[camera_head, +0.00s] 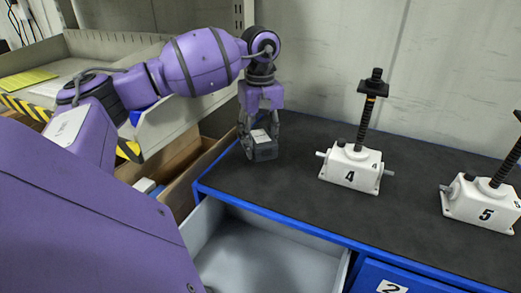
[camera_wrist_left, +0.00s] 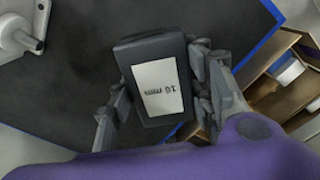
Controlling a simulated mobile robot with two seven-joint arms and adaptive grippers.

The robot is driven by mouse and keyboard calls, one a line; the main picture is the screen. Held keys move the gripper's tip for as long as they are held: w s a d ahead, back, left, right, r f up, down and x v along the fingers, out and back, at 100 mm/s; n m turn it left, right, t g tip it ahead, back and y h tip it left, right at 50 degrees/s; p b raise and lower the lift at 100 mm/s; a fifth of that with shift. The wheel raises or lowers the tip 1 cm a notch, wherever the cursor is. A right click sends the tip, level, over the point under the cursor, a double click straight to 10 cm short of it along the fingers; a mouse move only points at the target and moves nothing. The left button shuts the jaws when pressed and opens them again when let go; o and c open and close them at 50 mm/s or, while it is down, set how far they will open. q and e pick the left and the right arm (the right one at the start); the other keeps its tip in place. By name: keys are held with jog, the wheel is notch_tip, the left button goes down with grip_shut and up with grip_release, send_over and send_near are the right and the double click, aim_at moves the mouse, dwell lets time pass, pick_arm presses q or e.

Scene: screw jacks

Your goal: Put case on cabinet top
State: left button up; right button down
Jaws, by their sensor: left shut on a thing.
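The case is a small dark grey box with a white label (camera_head: 264,152). In the head view it is at the left end of the black cabinet top (camera_head: 300,185), and my left gripper (camera_head: 259,140) is shut on it from above. My right gripper is in neither view.
A white screw jack marked 4 (camera_head: 350,167) stands right of the case, and another marked 5 (camera_head: 482,203) farther right. An open, empty-looking grey drawer (camera_head: 270,260) juts out below the front edge. Cardboard boxes (camera_head: 185,190) stand left of the cabinet. A wall is behind.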

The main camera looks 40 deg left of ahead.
pick_arm(q)
jog(key=shift+w+a+f, duration=0.15)
jog(key=shift+w+f, duration=0.2)
jog(key=shift+f, duration=0.1)
notch_tip(320, 180, down, 3)
jog(key=shift+a+f, duration=0.1)
jog(key=shift+f, duration=0.2)
jog(key=o, duration=1.5)
jog(key=shift+r, duration=0.1)
